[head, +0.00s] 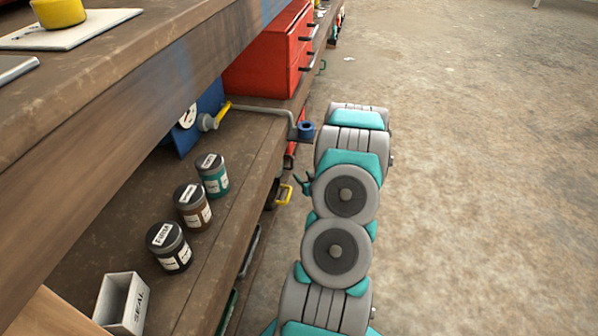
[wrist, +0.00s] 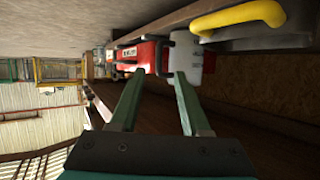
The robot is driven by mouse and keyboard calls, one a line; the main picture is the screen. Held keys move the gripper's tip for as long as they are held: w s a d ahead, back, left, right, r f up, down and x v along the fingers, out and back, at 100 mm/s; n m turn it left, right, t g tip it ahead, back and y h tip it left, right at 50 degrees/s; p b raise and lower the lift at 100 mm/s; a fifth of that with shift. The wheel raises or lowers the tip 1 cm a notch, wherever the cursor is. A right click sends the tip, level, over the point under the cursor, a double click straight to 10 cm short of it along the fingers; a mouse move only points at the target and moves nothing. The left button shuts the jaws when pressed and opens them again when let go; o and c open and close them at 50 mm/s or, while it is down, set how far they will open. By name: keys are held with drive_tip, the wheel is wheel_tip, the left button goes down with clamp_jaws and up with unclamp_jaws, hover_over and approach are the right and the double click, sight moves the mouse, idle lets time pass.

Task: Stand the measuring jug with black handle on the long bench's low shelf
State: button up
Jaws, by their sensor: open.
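My gripper (wrist: 158,75) is open, with its two green fingers spread and nothing between them. In the head view only a bit of dark green fingertip (head: 303,183) shows at the left of my arm, beside the bench edge. A pale grey-white vessel (wrist: 192,58) with a dark part at its top edge stands just beyond the right fingertip in the wrist view. It may be the measuring jug, but its handle is unclear. The long bench (head: 60,165) runs along the left of the head view. Its lower levels are mostly hidden under the shelf with jars (head: 240,165).
On that shelf are three jars (head: 196,212), a grey box (head: 127,300) and a crank tool (head: 262,110). A red drawer cabinet (head: 270,55) is behind. A red item (wrist: 145,55) and a yellow handle (wrist: 240,18) are near my gripper. Concrete floor (head: 480,180) at right is clear.

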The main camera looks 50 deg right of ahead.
drive_tip(key=shift+v, duration=0.95)
